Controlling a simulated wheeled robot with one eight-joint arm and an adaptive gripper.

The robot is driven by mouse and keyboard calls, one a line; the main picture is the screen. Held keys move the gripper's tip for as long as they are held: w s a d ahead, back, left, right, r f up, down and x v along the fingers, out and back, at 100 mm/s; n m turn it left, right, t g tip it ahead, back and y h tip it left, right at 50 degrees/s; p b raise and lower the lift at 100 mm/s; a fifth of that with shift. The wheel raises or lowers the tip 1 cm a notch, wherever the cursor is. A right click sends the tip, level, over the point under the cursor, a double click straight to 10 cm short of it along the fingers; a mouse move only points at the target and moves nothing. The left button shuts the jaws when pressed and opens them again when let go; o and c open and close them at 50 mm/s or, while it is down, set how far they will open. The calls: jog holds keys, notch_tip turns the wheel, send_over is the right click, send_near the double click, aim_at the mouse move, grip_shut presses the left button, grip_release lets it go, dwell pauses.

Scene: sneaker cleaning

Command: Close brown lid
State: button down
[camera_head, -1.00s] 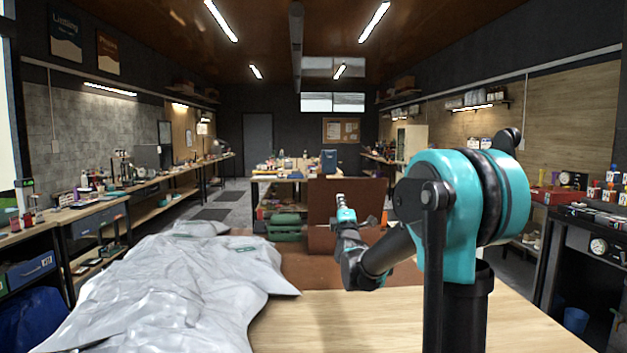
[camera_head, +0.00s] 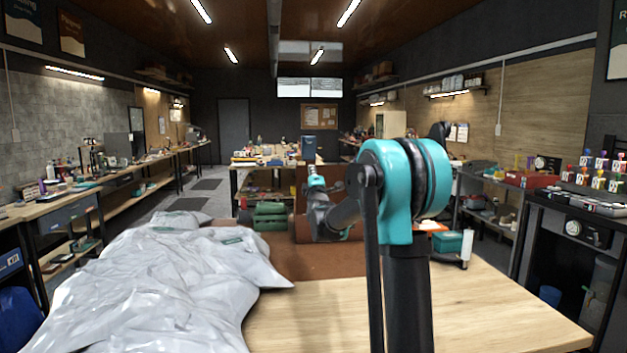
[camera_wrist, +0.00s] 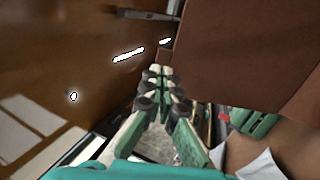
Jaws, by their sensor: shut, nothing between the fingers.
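The brown lid (camera_head: 301,200) stands raised at the far end of the table, partly hidden behind my arm in the head view. In the wrist view the brown lid (camera_wrist: 245,50) fills the upper right as a large flat panel. A flat brown surface (camera_head: 318,262) lies in front of the raised lid. My gripper (camera_head: 314,172) is shut and empty, pointing up near the lid's upper part. In the wrist view my gripper (camera_wrist: 160,76) has its fingers together close to the lid's left edge; I cannot tell whether they touch it.
A crumpled grey-white sheet (camera_head: 165,290) covers the left of the table. The bare wooden tabletop (camera_head: 480,305) at the front right is clear. Green boxes (camera_head: 270,215) stand beyond the table, left of the lid. A cluttered bench (camera_head: 262,165) stands farther back.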

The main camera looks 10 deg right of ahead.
aim_at(310, 162)
jog(key=shift+x, duration=1.8)
jog(key=shift+w+r, duration=0.1)
jog(key=shift+w, duration=0.05)
